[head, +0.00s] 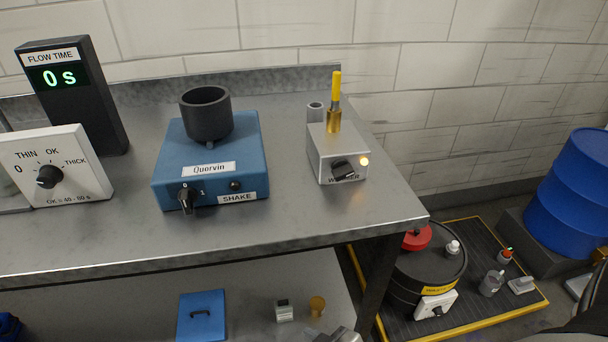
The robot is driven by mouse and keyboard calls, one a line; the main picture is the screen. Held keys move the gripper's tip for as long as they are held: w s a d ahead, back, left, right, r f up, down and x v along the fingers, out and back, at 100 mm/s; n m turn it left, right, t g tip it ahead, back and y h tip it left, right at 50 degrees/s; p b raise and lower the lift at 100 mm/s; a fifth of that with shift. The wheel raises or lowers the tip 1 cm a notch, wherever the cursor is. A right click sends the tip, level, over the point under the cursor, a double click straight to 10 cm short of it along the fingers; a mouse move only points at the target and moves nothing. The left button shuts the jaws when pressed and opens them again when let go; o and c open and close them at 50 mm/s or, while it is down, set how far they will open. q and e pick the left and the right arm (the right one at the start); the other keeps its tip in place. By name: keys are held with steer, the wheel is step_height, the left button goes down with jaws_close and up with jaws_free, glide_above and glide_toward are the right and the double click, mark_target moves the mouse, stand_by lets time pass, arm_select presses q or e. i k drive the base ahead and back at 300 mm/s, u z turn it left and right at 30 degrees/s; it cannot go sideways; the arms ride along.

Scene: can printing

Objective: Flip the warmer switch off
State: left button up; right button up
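The warmer (325,157) is a small pale box near the right end of the steel bench. Its black switch knob (343,170) sits on the front face above a partly covered label and is turned at a slant. A small amber lamp (364,161) beside the knob is lit. A yellow-handled tool with a brass lower part (335,105) stands upright on the warmer's top.
A blue shaker (255,150) with a black cup stands left of the warmer. A flow timer (85,105) reading 0 s and a white dial box (85,170) are farther left. The bench (290,225) is clear in front. A black drum (425,270) stands on the floor at right.

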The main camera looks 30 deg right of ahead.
mark_target(341, 169)
steer(key=k, duration=1.15)
steer(key=z, duration=1.65)
steer(key=i, duration=0.5)
